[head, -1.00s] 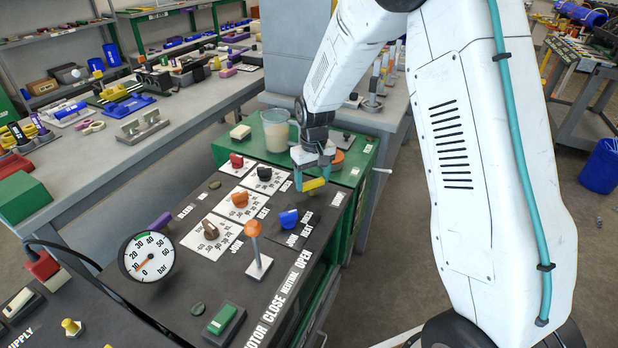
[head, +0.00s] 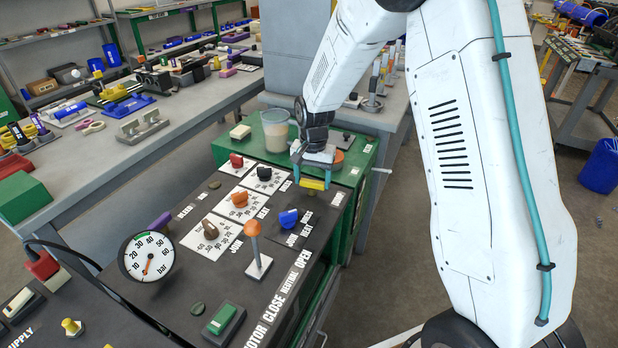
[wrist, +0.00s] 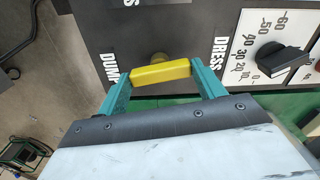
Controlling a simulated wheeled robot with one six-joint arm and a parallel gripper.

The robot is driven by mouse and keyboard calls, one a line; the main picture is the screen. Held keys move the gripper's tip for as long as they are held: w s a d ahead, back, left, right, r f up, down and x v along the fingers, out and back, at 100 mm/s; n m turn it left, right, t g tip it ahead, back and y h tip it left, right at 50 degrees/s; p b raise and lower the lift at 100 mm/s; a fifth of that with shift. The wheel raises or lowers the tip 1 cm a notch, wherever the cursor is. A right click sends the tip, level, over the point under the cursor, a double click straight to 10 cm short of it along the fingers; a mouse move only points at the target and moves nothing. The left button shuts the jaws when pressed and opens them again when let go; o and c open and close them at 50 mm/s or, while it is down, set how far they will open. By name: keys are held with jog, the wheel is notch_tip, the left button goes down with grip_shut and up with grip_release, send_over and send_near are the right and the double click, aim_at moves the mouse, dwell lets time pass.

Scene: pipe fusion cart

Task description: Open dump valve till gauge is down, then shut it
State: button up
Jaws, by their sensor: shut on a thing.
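My gripper (wrist: 160,80) is shut on the yellow dump valve handle (wrist: 161,73), with one teal finger at each end of the bar. The handle lies nearly crosswise in the wrist view, beside the DUMP lettering (wrist: 107,67). In the head view the gripper (head: 312,180) is at the panel's far right corner, and the yellow handle (head: 313,185) shows between its fingers. The round pressure gauge (head: 146,257) stands at the panel's left. Its red needle points almost straight down, below the 10 mark.
Near the gripper are a blue knob (head: 288,217), a black knob (head: 264,173) and an orange-topped lever (head: 252,230). A beaker (head: 276,130) stands on the green cabinet behind. A black knob (wrist: 280,58) lies right of the handle in the wrist view.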

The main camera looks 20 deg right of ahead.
aim_at(312, 181)
jog(key=shift+a+m, duration=0.15)
jog(key=shift+m, duration=0.15)
jog(key=o, duration=1)
jog(key=shift+a, duration=0.1)
jog(key=shift+d, duration=0.2)
jog(key=shift+r, duration=0.25)
notch_tip(312, 181, up, 7)
jog(key=shift+a+r, duration=0.1)
jog(key=shift+r, duration=0.1)
